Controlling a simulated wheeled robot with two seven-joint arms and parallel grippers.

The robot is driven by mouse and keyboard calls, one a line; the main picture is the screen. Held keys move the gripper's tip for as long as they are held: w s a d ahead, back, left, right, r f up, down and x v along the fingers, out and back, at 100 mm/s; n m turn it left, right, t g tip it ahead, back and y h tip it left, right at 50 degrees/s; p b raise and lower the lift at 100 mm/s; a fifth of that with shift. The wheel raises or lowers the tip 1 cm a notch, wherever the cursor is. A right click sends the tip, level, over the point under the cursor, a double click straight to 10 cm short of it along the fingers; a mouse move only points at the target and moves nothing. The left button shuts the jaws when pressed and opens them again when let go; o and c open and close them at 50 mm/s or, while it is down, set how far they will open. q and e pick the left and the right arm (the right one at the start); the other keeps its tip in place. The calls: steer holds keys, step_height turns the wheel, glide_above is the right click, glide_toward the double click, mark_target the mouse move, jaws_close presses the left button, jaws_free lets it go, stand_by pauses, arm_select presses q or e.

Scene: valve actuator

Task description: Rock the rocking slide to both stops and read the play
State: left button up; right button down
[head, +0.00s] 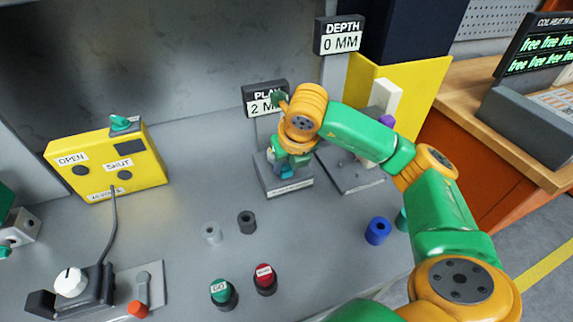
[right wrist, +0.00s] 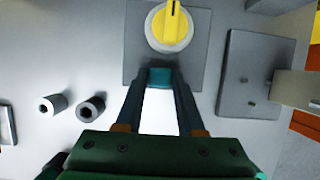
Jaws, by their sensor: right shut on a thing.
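The fixture with the slide stands on a grey base plate (head: 286,188) in the middle of the bench, below the PLAY display (head: 265,98). The display shows "2 M"; my arm covers the rest. My right gripper (head: 288,165) is down at this fixture. In the right wrist view its fingers (right wrist: 160,80) are shut on a small teal block (right wrist: 160,76), which seems to be the rocking slide's grip. A yellow pointer knob on a white disc (right wrist: 169,27) sits just beyond it. The head view hides most of the slide behind my gripper. My left gripper is not in view.
The DEPTH display (head: 340,38) reads 0 MM. A plate with pins (head: 352,178) lies right of the fixture. Grey (head: 212,233), dark (head: 247,222) and blue (head: 377,231) bushings stand in front. A yellow OPEN/SHUT box (head: 105,160), GO button (head: 222,292) and red button (head: 265,278) are left and front.

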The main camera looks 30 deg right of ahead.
steer(key=shift+s+d, duration=0.1)
steer(key=shift+d, duration=0.55)
stand_by(1.1)
steer(key=shift+a+b, duration=0.3)
steer(key=shift+b, duration=0.05)
stand_by(0.7)
steer(key=shift+c, duration=2.2)
jaws_free()
